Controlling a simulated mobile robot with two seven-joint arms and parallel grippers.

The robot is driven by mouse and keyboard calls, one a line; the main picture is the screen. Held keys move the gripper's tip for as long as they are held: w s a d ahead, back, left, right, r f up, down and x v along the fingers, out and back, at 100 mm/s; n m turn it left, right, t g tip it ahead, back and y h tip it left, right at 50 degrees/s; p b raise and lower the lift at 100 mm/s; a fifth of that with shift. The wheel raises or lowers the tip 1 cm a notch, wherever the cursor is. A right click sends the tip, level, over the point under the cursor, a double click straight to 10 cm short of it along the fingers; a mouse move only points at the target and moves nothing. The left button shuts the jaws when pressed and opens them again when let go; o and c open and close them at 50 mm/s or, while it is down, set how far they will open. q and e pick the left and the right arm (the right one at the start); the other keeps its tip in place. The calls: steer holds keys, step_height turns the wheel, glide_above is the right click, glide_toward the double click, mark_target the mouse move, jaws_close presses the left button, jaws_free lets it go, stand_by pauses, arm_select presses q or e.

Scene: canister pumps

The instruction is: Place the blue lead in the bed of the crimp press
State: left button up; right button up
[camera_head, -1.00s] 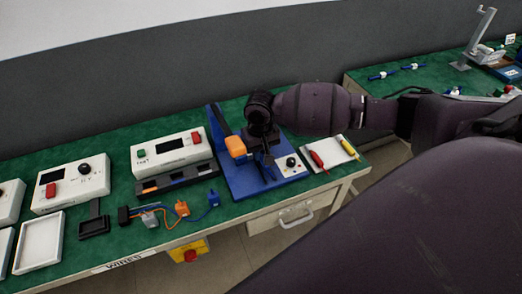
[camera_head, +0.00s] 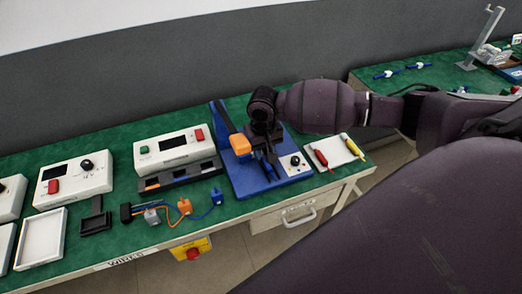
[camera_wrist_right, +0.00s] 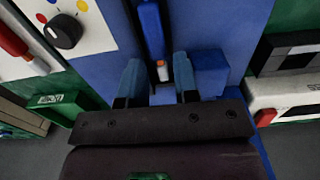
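The crimp press has a blue base (camera_head: 242,181) and an orange-ended lever (camera_head: 239,145). A blue lead end (camera_head: 217,196) lies on the green table left of the press, beside orange and grey ones. My right gripper (camera_head: 268,151) is over the press, pointing down. In the right wrist view its two fingers (camera_wrist_right: 160,82) stand apart, open. A narrow piece with an orange and white tip (camera_wrist_right: 162,71) shows between them, with a blue bar (camera_wrist_right: 152,30) beyond it. I cannot tell whether the fingers touch anything. The bed is partly hidden. My left gripper is not in view.
Red and yellow tools (camera_head: 321,157) lie on a white tray right of the press. White instrument boxes (camera_head: 74,178) and an empty white tray (camera_head: 40,239) stand at left. A green box (camera_wrist_right: 58,108) shows near the gripper in the wrist view. A second table is at right.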

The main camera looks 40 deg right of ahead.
mark_target(265, 157)
steer(key=r, duration=0.2)
steer(key=d+r+p, duration=0.1)
steer(key=r, duration=0.1)
steer(key=shift+s, duration=0.1)
step_height(265, 157, up, 9)
steer(key=p, duration=0.1)
steer(key=shift+a+f, duration=0.2)
steer(key=shift+a, duration=0.1)
